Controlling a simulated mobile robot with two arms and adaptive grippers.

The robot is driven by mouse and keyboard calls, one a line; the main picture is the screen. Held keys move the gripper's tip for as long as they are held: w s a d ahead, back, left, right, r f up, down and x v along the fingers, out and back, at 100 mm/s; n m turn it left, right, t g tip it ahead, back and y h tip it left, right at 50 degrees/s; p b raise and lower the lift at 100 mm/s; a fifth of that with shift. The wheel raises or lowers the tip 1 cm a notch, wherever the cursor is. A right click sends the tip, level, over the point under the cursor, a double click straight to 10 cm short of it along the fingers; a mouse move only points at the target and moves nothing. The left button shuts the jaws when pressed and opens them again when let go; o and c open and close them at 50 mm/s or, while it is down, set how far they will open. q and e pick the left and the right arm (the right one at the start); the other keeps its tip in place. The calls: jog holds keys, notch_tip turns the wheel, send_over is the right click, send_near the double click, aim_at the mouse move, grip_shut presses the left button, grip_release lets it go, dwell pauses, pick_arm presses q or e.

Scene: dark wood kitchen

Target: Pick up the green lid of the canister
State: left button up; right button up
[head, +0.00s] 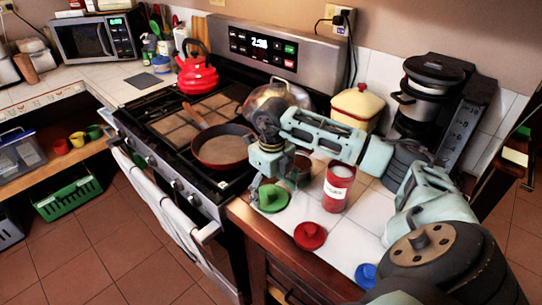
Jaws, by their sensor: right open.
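The green lid (272,201), round with a knob, lies on the white tiled counter (318,212) just right of the stove. My right gripper (266,183) is open and points down right over the lid; one finger reaches down at its left side. The picture is too small to tell whether the fingers touch it. A red canister (337,190) with a white label stands to the right. A dark canister (299,172) stands just behind the gripper and is partly hidden by it. My left gripper is not in view.
A red lid (310,237) and a blue lid (366,276) lie nearer the counter's front edge. A frying pan (218,150) sits on the stove to the left.

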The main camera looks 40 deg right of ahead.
jog(key=shift+f, duration=0.95)
jog(key=shift+s+a+r, duration=0.1)
jog(key=c, duration=0.7)
jog(key=shift+c, duration=0.2)
